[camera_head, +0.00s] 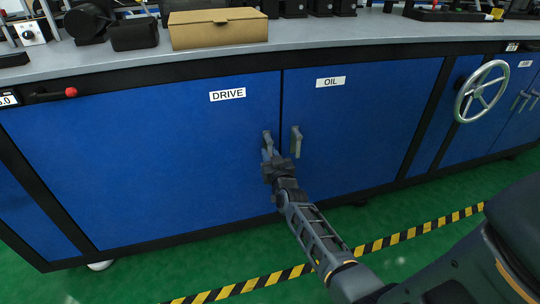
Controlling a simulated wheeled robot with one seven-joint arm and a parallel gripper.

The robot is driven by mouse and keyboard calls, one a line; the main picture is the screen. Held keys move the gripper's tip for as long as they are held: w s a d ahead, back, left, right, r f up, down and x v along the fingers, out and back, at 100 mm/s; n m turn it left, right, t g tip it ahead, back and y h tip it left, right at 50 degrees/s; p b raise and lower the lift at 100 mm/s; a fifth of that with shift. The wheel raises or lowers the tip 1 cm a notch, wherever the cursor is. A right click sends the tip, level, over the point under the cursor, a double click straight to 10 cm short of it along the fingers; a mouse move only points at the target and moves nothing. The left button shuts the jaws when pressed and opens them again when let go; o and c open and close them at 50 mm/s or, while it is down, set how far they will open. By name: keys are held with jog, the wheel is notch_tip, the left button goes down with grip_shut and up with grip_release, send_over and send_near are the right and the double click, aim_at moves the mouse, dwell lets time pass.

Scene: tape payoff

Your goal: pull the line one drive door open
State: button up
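The drive door (150,160) is a blue cabinet panel with a white DRIVE label (227,95). It looks closed, level with the panel beside it. Its grey upright handle (267,139) sits near its right edge. My gripper (267,154) is at the lower part of this handle, seen from behind and above. The fingers are small and partly hidden by the gripper body, so I cannot tell whether they are closed around the handle.
The blue OIL door (365,120) stands to the right, with its own grey handle (296,142) close to my gripper. A silver handwheel (481,91) is farther right. A cardboard box (217,28) sits on the grey worktop (340,32). Yellow-black tape (400,237) crosses the green floor.

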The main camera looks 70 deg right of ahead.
aim_at(251, 139)
grip_shut()
jog(key=shift+w+a, duration=0.1)
dwell(0.3)
jog(key=m, duration=0.2)
jog(key=w+a+m+p, duration=0.1)
jog(key=m, duration=0.1)
jog(key=w+a+r+m+p, duration=0.1)
jog(key=m, duration=0.2)
jog(key=shift+w+r, duration=0.1)
jog(key=shift+w, duration=0.1)
jog(key=m, duration=0.1)
jog(key=r+m+p, duration=0.1)
jog(key=m, duration=0.1)
jog(key=w+m, duration=0.1)
jog(key=shift+a+r+m, duration=0.25)
jog(key=shift+a+m, duration=0.15)
jog(key=m, duration=0.1)
jog(key=r+m, duration=0.1)
jog(key=m+p, duration=0.1)
jog(key=shift+w+a+r+m, duration=0.2)
jog(key=shift+r+m, duration=0.05)
jog(key=shift+m, duration=0.05)
jog(key=shift+r+m, duration=0.3)
jog(key=shift+m, duration=0.5)
